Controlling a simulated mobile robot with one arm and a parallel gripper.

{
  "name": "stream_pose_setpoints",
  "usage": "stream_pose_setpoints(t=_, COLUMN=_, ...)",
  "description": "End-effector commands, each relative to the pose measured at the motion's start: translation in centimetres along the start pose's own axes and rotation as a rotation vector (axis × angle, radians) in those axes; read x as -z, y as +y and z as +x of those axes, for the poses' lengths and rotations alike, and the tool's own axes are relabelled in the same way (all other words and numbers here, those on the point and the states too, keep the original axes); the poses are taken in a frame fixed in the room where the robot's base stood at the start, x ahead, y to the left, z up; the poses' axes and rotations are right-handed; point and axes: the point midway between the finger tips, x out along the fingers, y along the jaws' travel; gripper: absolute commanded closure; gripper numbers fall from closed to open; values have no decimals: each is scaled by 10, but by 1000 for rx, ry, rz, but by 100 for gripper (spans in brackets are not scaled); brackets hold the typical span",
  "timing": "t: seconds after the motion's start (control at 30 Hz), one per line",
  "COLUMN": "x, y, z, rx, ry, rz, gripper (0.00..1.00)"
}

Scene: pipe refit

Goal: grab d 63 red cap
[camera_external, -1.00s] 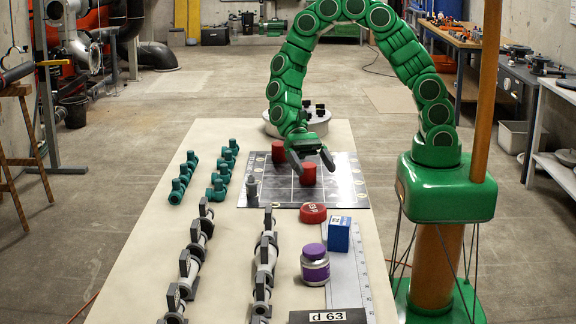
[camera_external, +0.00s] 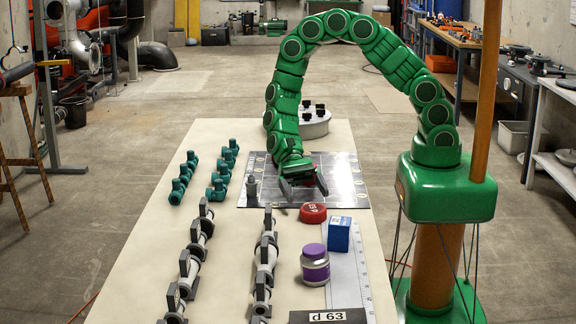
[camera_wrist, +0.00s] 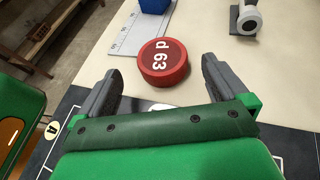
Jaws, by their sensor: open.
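The red cap (camera_external: 313,212) is a low round disc lying flat on the beige table, just in front of the dark board. In the wrist view the red cap (camera_wrist: 163,64) shows "d 63" in white on its dark red top. My gripper (camera_external: 304,189) is open and tilted down over the front part of the board, just behind the cap. In the wrist view the cap lies about between the fingertips and slightly beyond them, apart from both fingers. Nothing is visible between the fingers near the palm.
A blue box (camera_external: 339,234) and a purple-lidded jar (camera_external: 314,264) stand close in front of the cap, by a ruler plate (camera_external: 347,272). A "d 63" sign (camera_external: 327,316) lies nearer. Grey pipe fittings (camera_external: 265,262) and teal fittings (camera_external: 219,182) stand left. Bare table lies between the rows.

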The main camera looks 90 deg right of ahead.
Motion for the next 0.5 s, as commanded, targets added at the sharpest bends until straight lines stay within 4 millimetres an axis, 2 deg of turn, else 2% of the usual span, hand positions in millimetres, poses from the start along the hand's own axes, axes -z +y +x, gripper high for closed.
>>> stream_pose_setpoints(t=0.3, x=2, y=0, z=39, rx=-5, ry=-3, rz=-1, gripper=0)
stream_pose_setpoints(t=0.5, x=2, y=-2, z=44, rx=0, ry=0, rz=-1, gripper=0)
